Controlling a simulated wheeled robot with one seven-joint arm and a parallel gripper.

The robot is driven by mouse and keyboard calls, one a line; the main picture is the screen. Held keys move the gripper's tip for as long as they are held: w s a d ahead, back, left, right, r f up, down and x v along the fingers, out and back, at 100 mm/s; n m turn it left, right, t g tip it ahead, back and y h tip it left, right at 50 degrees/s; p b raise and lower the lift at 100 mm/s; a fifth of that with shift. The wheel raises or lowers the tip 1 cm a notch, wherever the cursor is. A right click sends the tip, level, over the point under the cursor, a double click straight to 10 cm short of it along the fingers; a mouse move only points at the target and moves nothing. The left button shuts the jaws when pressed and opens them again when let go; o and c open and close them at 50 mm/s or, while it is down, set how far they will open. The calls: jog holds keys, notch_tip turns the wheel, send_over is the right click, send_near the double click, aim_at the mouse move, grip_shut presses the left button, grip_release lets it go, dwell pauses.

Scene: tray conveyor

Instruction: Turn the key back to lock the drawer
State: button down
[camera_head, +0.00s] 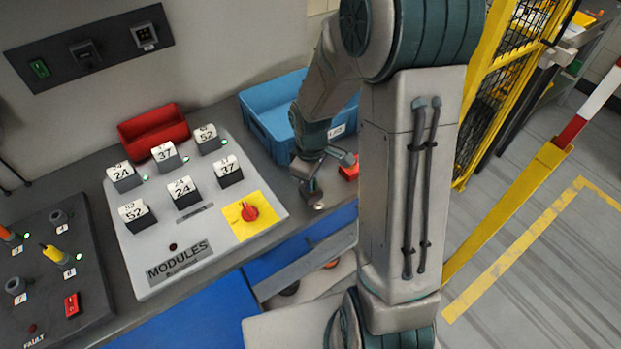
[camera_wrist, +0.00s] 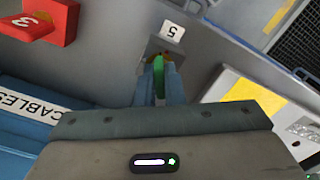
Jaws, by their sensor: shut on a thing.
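In the wrist view, a green key (camera_wrist: 159,72) is between the two fingertips of my gripper (camera_wrist: 160,86), which is shut on it. The key's far end meets a small grey lock plate (camera_wrist: 152,50), with a bit of yellow showing beside the fingers. A white label reading 5 (camera_wrist: 173,32) is just beyond the plate. How far the key is turned cannot be told. In the head view, my gripper (camera_head: 312,192) is at the table's right edge, and the key is not distinguishable. I cannot tell which surface is the drawer front.
A red holder marked 3 (camera_wrist: 52,22) and a blue bin labelled CABLES (camera_wrist: 20,118) are close on the left in the wrist view. The head view shows a modules panel (camera_head: 150,283) with a red knob (camera_head: 249,211), and a yellow fence (camera_head: 507,75) at right.

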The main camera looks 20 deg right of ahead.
jog(key=shift+s, duration=0.15)
jog(key=shift+f+n+p, duration=0.1)
jog(key=shift+n+p, duration=0.45)
jog(key=shift+n, duration=0.95)
jog(key=shift+n+p, duration=0.8)
jog(key=shift+n, duration=0.6)
